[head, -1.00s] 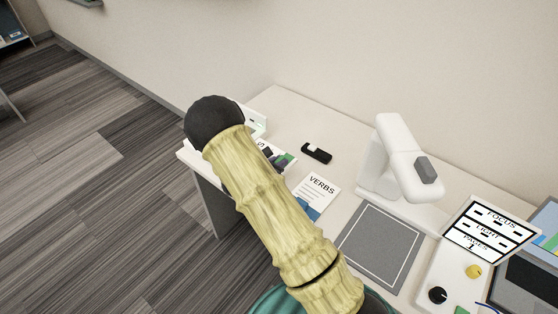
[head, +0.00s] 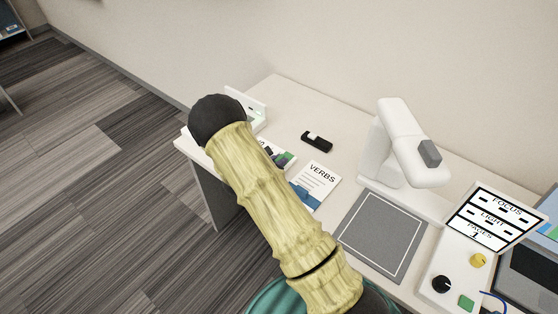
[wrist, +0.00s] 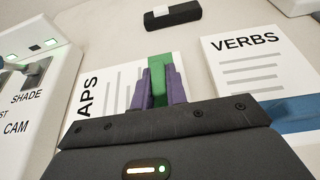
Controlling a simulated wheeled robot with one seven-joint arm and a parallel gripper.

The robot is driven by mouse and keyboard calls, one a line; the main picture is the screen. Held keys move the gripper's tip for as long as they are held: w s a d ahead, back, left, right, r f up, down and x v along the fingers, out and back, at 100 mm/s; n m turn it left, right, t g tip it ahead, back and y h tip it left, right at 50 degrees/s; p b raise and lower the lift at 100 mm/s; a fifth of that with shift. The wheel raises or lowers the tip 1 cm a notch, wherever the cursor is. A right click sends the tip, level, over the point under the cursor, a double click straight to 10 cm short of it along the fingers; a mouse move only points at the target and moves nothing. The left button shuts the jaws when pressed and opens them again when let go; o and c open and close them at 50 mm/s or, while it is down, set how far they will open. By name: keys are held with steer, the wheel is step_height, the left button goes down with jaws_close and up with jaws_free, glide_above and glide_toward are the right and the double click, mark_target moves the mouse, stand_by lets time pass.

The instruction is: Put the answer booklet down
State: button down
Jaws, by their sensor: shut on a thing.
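A white booklet (wrist: 112,92) with dark lines and a title reading "APS", its first part hidden, lies under my gripper in the wrist view. My gripper (wrist: 161,88) has purple fingers, shut on a green upright piece (wrist: 159,66) that seems to be part of this booklet. In the head view my arm partly hides the booklet; the green and purple of the grip (head: 284,158) show beside the arm. The booklet looks flat at about table height; I cannot tell whether it touches the table (head: 345,145).
A "VERBS" booklet (head: 316,176) lies just right of the grip. A black and white object (head: 317,141) lies behind. A white device (head: 262,117) with marked slots stands left. A grey mat (head: 382,235), white document camera (head: 408,145) and control panel (head: 452,280) are to the right.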

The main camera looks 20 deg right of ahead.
steer(key=shift+f+b, duration=0.5)
steer(key=shift+f, duration=0.1)
steer(key=c, duration=1.3)
jaws_free()
steer(key=v, duration=1.7)
steer(key=shift+s+a+b, duration=0.15)
steer(key=shift+b, duration=0.2)
